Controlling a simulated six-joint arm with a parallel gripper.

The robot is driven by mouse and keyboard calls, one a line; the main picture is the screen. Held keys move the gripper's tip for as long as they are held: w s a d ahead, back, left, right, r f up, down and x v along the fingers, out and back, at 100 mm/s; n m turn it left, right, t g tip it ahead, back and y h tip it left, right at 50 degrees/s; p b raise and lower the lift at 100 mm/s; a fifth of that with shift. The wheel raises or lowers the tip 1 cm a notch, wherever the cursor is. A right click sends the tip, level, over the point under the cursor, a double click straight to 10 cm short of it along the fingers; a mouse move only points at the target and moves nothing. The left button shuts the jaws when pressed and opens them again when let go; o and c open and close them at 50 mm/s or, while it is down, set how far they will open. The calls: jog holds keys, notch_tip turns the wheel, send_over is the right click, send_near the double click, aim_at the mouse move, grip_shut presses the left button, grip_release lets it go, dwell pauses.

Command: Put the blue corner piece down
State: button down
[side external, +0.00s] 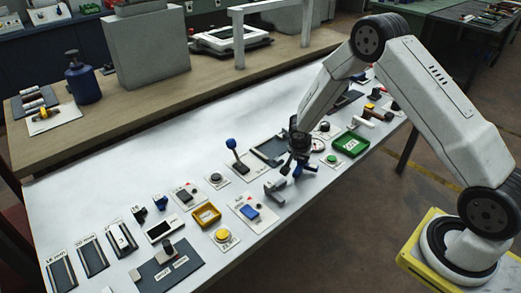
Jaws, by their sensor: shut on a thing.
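My gripper (298,165) is low over the right half of the white table, shut on the blue corner piece (285,171). Only small blue parts of the piece show beside the dark fingers, so its exact tilt is hard to tell. I cannot tell from this view whether it touches the table or is held just above it.
A grey clamp-like fixture (276,187) stands just left of my gripper. A dark tray (268,148) lies behind it and a green tray (350,143) to the right. A blue-knobbed lever (233,150) rises at left. The white table (120,165) is bare along its back left.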

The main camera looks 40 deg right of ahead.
jog(key=shift+f, duration=0.6)
dwell(0.4)
jog(key=shift+c, duration=1.5)
grip_release()
jog(key=shift+r, duration=0.1)
jog(key=shift+v, duration=3.8)
